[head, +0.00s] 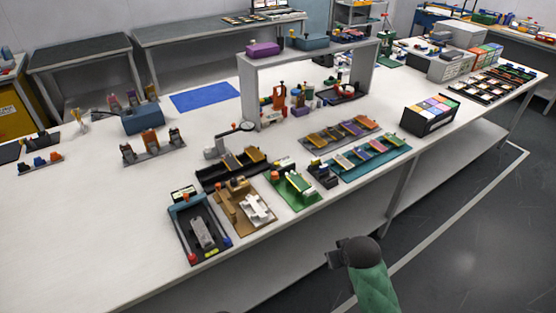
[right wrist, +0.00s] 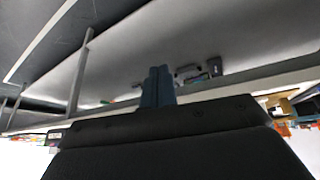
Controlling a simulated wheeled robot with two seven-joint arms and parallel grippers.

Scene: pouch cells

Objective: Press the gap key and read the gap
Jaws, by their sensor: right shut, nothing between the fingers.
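I cannot make out which small part is the gap key, and no gap reading is legible. A dark fixture (head: 203,253) with a blue and red frame and a grey piece stands at the bench's front edge, with a small pale-faced box (head: 183,193) behind it. A green fixture (head: 293,191) stands further right, with another small pale-faced box (head: 283,164) at its back. My right gripper (right wrist: 158,85) is shut and empty, away from the fixtures. In the head view my right arm shows low, in front of the bench. My left gripper is out of view.
A brown board (head: 233,214) with a white piece stands between the two fixtures. A small dark device (head: 323,175) and a teal tray (head: 345,174) stand to the right. A white shelf frame (head: 246,94) rises behind. The white bench (head: 110,235) is clear at the front left.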

